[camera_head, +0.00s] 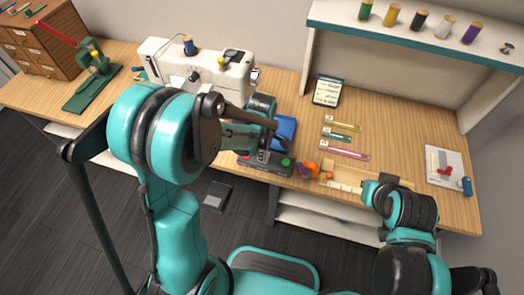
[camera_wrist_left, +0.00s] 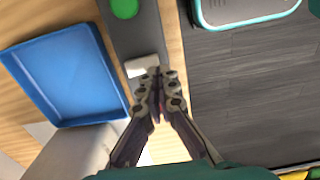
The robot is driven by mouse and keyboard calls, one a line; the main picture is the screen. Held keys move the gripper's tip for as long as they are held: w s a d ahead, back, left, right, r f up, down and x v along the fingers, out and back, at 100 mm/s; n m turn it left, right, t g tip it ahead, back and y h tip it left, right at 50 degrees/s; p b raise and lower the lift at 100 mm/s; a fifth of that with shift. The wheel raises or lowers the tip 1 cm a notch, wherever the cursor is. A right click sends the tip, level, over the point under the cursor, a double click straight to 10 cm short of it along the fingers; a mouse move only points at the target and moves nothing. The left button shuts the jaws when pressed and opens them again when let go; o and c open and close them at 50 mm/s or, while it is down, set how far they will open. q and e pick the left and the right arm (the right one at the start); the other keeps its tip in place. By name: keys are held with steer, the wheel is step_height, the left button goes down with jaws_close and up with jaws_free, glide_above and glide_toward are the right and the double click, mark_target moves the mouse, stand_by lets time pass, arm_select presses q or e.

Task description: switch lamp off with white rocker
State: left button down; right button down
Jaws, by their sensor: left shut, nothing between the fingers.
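A dark switch panel (camera_head: 257,163) lies along the table's front edge, with a green round button (camera_head: 285,162) at its right end. In the left wrist view the panel (camera_wrist_left: 135,38) bears the same green button (camera_wrist_left: 124,7) and a white rocker (camera_wrist_left: 141,65). My left gripper (camera_wrist_left: 157,78) is shut and empty, its tips at the rocker's near edge; I cannot tell whether they touch it. In the head view the left gripper (camera_head: 264,154) is over the panel and hides the rocker. My right arm is at the right; its fingers are not clear. I cannot make out a lamp.
A blue tray (camera_wrist_left: 60,70) lies beside the panel. A white sewing machine (camera_head: 225,75) stands behind my left arm. An orange object (camera_head: 309,169) sits right of the panel. Coloured strips and a card holder (camera_head: 328,91) lie farther back; the wood between them is clear.

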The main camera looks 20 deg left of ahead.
arm_select(q)
steer(key=shift+f, duration=0.4)
steer(key=shift+s+f+t+b, duration=0.2)
steer(key=shift+f+t+b, duration=0.1)
steer(key=shift+f+b, duration=0.2)
steer(key=shift+r, duration=0.2)
steer(key=shift+w, duration=0.1)
steer(key=shift+w+r+p, duration=0.35)
steer(key=shift+w, duration=0.35)
